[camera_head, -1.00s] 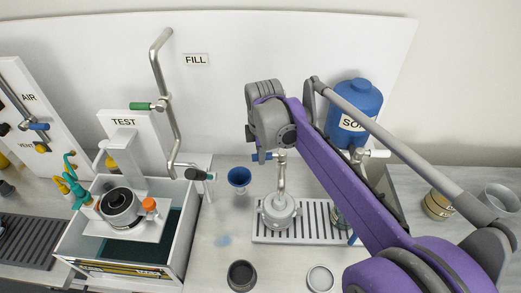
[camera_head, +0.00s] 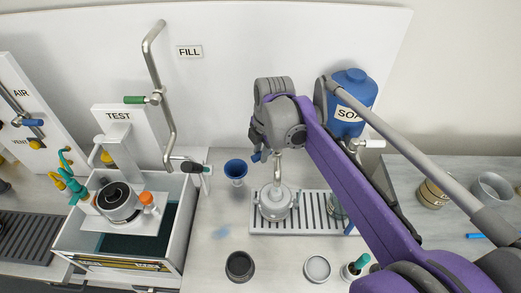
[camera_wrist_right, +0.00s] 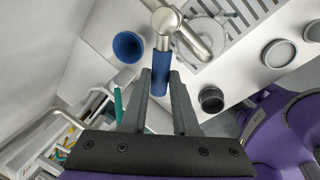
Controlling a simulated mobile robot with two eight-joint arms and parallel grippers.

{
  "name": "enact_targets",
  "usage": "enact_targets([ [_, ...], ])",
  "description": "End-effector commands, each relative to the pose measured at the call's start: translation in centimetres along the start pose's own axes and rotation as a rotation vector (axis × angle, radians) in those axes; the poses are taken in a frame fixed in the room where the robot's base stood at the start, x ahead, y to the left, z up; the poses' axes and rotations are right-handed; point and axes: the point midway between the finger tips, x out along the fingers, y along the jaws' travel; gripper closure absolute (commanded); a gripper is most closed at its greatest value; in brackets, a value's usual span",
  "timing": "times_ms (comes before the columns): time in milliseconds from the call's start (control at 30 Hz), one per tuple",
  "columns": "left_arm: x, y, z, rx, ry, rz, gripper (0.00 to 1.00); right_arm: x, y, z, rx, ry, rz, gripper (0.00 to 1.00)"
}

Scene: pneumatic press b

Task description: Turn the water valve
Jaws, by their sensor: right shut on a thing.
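The water valve's blue lever (camera_wrist_right: 161,84) sits on a silver tap (camera_head: 278,168) above a round metal vessel (camera_head: 274,205) on a slatted drain grate. My right gripper (camera_wrist_right: 161,74) is shut on this lever, one finger on each side, in the right wrist view. In the head view, only a small part of the blue lever (camera_head: 256,156) shows under my right wrist, and its fingers are mostly hidden. The silver joint (camera_wrist_right: 165,19) of the tap is just beyond the fingertips. My left gripper is not in view.
A blue funnel (camera_head: 236,170) stands just left of the tap. A blue soap bottle (camera_head: 350,92) is behind my right arm. Dark (camera_head: 240,266) and pale (camera_head: 317,268) cups stand in front. A TEST station and basin (camera_head: 177,238) are at left.

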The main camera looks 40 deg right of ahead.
Motion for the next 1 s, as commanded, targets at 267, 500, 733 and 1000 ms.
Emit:
enact_targets([
  [267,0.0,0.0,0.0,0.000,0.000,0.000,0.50,0.0,0.0,0.0,0.001,0.000,0.000,0.67],
  [500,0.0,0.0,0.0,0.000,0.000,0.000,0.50,0.0,0.0,0.0,0.001,0.000,0.000,0.42],
  [733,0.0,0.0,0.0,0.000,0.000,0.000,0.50,-0.2,0.0,0.0,0.001,0.000,0.000,0.42],
  [1000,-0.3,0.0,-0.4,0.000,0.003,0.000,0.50,-4.5,0.1,0.0,0.001,-0.001,0.001,0.42],
])
